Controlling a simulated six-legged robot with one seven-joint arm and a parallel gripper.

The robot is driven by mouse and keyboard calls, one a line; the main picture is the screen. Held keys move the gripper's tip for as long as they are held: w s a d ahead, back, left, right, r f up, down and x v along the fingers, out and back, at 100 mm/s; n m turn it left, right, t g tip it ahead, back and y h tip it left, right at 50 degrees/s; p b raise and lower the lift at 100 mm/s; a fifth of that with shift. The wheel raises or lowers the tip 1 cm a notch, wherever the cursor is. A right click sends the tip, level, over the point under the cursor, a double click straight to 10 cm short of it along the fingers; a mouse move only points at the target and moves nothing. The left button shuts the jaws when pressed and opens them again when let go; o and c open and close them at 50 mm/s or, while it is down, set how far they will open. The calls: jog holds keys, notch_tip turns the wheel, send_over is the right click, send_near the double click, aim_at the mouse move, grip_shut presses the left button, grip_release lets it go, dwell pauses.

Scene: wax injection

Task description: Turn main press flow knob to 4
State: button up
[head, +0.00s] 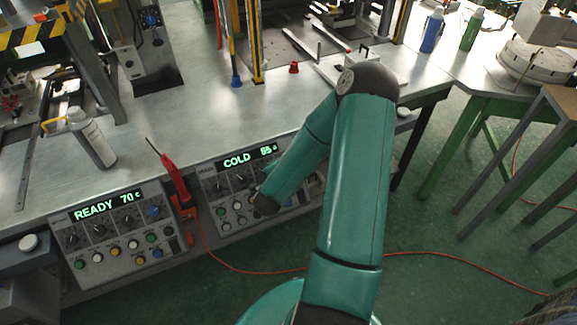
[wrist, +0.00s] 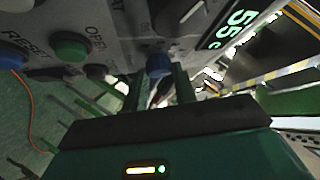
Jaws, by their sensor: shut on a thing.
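The right control panel (head: 238,220) has a lit display (head: 250,157) reading COLD, with several dials and buttons, and is partly hidden behind my arm. In the wrist view the panel's display (wrist: 228,30) reads 55 C. My gripper (wrist: 159,82) is at this panel, its two green fingers on either side of a blue knob (wrist: 158,65) and shut on it. A large grey dial (wrist: 180,18) is just beyond the knob. I cannot read the knob's label or setting.
The left panel (head: 110,230) reads READY 70 C. A red-handled tool (head: 173,175) stands between the panels. A green button (wrist: 70,47) and a blue RESET button (wrist: 12,55) are near my gripper. A spray can (head: 92,138) is on the metal bench (head: 200,120). An orange cable crosses the floor.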

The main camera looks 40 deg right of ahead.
jog(key=shift+w+r+m+g, duration=0.15)
jog(key=shift+m+g, duration=0.35)
jog(key=shift+m, duration=0.4)
jog(key=o, duration=1)
jog(key=shift+c, duration=0.2)
